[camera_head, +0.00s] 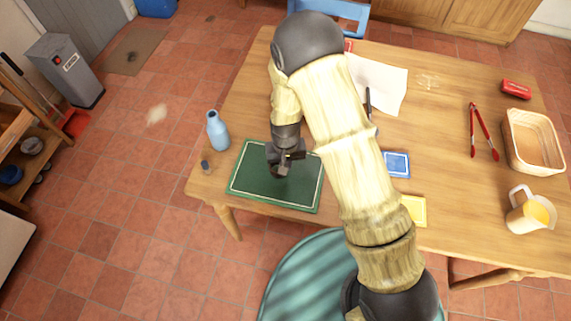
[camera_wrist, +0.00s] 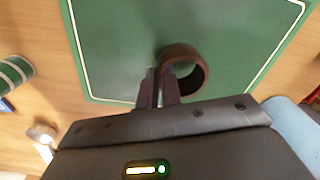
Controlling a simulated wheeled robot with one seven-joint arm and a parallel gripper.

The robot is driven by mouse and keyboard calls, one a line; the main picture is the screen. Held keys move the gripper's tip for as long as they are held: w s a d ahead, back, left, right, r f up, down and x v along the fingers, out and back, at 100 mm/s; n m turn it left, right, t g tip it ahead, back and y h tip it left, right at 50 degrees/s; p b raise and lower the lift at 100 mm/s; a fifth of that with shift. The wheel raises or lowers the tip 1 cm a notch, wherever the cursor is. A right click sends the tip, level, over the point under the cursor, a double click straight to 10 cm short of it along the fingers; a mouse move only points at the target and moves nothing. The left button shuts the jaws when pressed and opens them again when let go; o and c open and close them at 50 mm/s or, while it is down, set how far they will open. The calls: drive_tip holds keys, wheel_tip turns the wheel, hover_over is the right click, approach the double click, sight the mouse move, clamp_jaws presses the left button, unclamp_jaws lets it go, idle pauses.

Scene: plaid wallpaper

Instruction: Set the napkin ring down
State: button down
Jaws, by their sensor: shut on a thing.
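A brown napkin ring (camera_wrist: 182,51) shows in the wrist view, its opening facing partly toward the camera. My gripper (camera_wrist: 160,83) is shut on the ring's near left wall, with its two dark fingers close together. In the head view my gripper (camera_head: 282,167) is over the green placemat (camera_head: 249,188), which has a pale border line; it also fills the wrist view's background (camera_wrist: 120,40). The ring is hard to make out in the head view, dark against the gripper. I cannot tell whether the ring touches the mat.
A blue bottle (camera_head: 217,132) stands just left of the mat, with a small dark item (camera_head: 205,165) near the table edge. A blue card (camera_head: 397,164) and a yellow card (camera_head: 414,209) lie to the right. Tongs (camera_head: 483,133), a basket (camera_head: 513,158) and a jug (camera_head: 524,213) are farther right.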

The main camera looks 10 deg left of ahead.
drive_tip(key=shift+f, duration=0.55)
drive_tip(key=shift+f, duration=0.1)
drive_tip(key=c, duration=1.6)
unclamp_jaws()
wheel_tip(320, 180, up, 12)
drive_tip(key=shift+r+b, duration=0.15)
drive_tip(key=shift+b, duration=0.45)
